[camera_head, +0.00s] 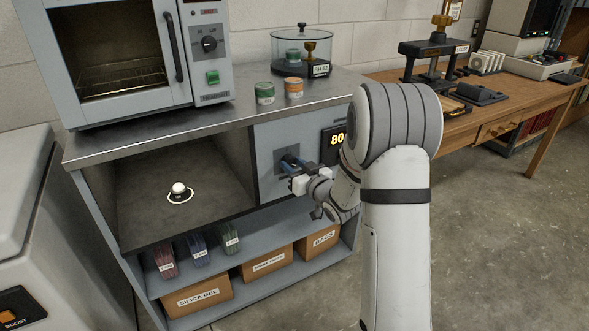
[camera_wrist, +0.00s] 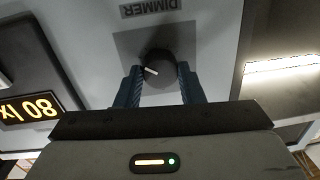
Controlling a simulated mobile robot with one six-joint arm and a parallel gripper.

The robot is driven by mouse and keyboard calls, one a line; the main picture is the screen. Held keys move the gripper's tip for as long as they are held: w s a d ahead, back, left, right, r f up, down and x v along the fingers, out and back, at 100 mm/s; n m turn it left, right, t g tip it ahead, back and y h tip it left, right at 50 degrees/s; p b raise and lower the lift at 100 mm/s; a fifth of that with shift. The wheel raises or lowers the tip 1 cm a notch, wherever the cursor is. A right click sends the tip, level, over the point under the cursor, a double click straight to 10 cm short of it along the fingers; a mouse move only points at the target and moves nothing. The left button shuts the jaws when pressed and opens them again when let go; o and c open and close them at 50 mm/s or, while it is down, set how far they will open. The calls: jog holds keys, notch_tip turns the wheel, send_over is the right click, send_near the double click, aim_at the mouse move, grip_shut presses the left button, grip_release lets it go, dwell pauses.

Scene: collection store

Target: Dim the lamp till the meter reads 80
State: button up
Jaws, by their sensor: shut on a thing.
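The dimmer knob (camera_wrist: 160,68) is dark and round with a white pointer line, on a grey plate under an upside-down DIMMER label in the wrist view. My gripper (camera_wrist: 160,90) is shut on it, one blue finger on each side. In the head view my gripper (camera_head: 290,165) is at the panel right of the open bay, and hides most of the knob. The meter (camera_head: 336,139) shows a yellow 80, partly covered by my arm. In the wrist view the meter (camera_wrist: 35,108) reads 80 lx, upside down. The lamp itself cannot be made out for sure; a bright strip (camera_wrist: 283,65) glows at the right.
A white-topped sensor (camera_head: 179,189) stands on the bay floor. An oven (camera_head: 130,60) and green and orange tins (camera_head: 264,93) stand on the bench. Boxes (camera_head: 197,297) fill the lower shelf. A wooden table (camera_head: 480,115) stands at right; the floor in front is clear.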

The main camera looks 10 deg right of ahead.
jog(key=o, duration=1)
jog(key=p+v, duration=0.1)
jog(key=v, duration=0.6)
jog(key=shift+s, duration=0.4)
jog(key=shift+d, duration=0.15)
